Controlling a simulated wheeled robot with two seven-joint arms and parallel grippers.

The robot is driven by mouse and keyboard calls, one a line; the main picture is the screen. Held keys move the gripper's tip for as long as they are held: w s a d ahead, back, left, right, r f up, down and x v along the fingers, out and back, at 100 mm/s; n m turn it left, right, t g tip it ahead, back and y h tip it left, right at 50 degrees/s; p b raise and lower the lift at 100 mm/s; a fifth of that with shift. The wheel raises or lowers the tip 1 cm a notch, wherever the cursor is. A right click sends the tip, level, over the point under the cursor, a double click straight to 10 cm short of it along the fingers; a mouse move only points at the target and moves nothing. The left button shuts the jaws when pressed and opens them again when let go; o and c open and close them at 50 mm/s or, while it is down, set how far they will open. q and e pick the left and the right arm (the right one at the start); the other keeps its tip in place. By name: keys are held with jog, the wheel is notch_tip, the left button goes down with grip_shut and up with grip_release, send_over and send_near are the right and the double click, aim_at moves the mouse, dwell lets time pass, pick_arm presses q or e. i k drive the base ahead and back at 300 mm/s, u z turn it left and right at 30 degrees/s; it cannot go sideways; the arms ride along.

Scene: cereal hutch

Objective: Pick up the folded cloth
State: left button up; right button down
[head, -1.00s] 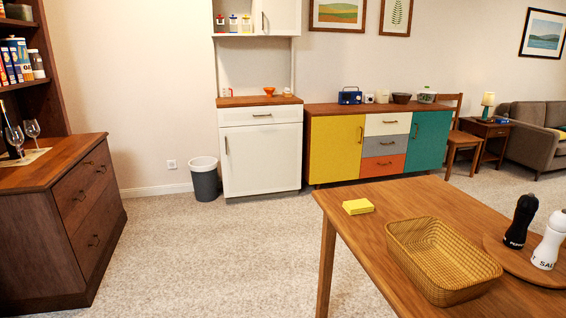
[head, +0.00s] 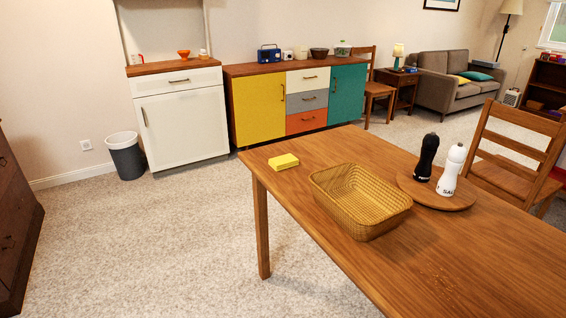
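The folded cloth (head: 283,161) is a small yellow pad. It lies flat on the wooden table (head: 470,262) near the table's far left corner. A woven basket (head: 361,201) stands just to the right of the cloth, with a gap between them. Neither of my grippers shows in the head view.
A round wooden board (head: 436,195) bears a black pepper mill (head: 425,158) and a white salt mill (head: 451,171). A chair (head: 512,160) stands at the table's right. Open carpet (head: 170,235) lies left of the table. A grey bin (head: 127,158) stands by the white cabinet (head: 184,122).

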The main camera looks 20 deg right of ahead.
aim_at(281, 163)
jog(key=u, duration=0.75)
jog(key=i, duration=2.6)
jog(key=z, duration=3.25)
